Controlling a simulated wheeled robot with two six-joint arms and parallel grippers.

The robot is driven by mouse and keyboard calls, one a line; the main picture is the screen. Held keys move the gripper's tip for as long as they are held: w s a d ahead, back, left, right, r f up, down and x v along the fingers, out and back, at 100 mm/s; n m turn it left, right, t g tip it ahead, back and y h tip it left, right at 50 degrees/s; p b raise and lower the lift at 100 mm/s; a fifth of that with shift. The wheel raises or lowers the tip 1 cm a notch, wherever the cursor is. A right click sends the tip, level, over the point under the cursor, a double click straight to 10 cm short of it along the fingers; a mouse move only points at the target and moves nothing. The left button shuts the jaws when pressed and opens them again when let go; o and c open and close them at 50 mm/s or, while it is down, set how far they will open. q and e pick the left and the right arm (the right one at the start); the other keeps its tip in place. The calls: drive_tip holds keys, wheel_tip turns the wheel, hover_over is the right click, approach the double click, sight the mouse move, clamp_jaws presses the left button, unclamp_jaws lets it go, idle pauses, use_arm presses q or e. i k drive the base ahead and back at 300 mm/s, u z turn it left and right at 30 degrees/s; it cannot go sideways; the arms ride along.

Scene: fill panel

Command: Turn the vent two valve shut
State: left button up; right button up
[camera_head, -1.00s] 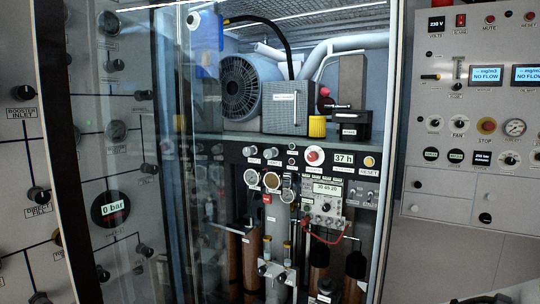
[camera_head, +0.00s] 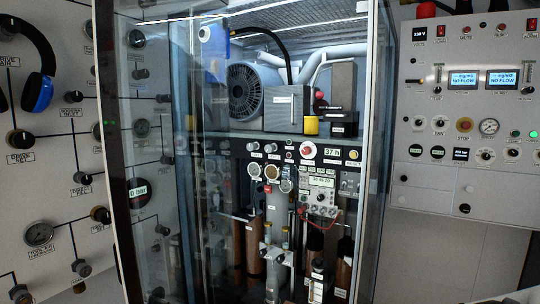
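I cannot pick out the vent two valve, as most labels are too small to read. The left panel (camera_head: 60,190) carries several black knobs joined by dark lines. One knob (camera_head: 73,111) is labelled booster inlet. Another black knob (camera_head: 20,139) sits at the far left above a small label. More knobs (camera_head: 81,268) sit low on this panel. Neither of my grippers can be made out. A pale shape (camera_head: 522,297) at the bottom right corner may be part of my arm.
A glass-fronted cabinet (camera_head: 138,250) stands in the middle, with a fan unit (camera_head: 245,92) and dark cylinders inside. Blue and black ear defenders (camera_head: 38,92) hang at the upper left. A grey control panel (camera_head: 425,180) with two screens is on the right.

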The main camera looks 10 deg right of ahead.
sight(269, 147)
drive_tip(key=k, duration=0.7)
drive_tip(key=u, duration=0.9)
drive_tip(key=i, duration=1.3)
drive_tip(key=z, duration=0.85)
drive_tip(key=i, duration=0.65)
drive_tip(key=z, duration=0.65)
